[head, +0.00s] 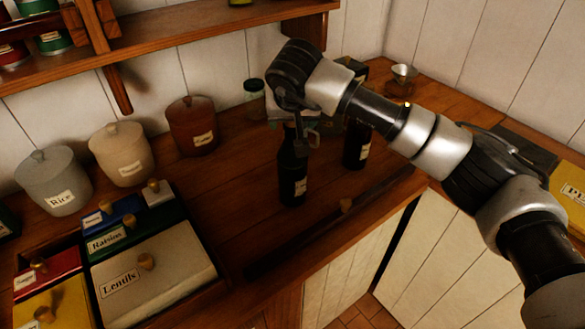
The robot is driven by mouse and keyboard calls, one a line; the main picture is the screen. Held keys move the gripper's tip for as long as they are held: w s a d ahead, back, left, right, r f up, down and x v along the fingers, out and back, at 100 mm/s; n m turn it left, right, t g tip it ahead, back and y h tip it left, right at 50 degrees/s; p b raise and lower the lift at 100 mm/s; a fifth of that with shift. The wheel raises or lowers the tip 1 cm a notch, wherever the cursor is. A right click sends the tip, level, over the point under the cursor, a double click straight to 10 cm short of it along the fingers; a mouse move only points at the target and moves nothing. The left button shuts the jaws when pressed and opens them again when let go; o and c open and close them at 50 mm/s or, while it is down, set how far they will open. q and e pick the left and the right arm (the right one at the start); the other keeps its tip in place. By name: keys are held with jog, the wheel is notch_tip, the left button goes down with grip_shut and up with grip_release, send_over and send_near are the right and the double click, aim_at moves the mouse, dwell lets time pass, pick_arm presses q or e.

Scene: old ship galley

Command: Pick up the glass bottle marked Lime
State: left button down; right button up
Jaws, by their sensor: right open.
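A dark glass bottle (292,176) stands upright on the wooden counter, with a small pale label too small to read. A second dark bottle (356,147) stands behind it to the right, partly behind my arm, its label also unreadable. I cannot tell which one is marked Lime. My right gripper (302,137) is open, pointing down at the neck of the nearer bottle. Its fingers overlap the neck and hide the bottle's top; I cannot tell whether they touch it. My left gripper is not in view.
Rice jar (56,186), cream jar (121,156) and brown jar (192,128) stand along the wall. Labelled lidded boxes, including Lentils (150,280), fill the lower left. A shelf (190,35) hangs above. A small metal cup (403,78) stands in the far corner.

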grip_shut()
dwell(0.4)
jog(key=shift+r, duration=0.2)
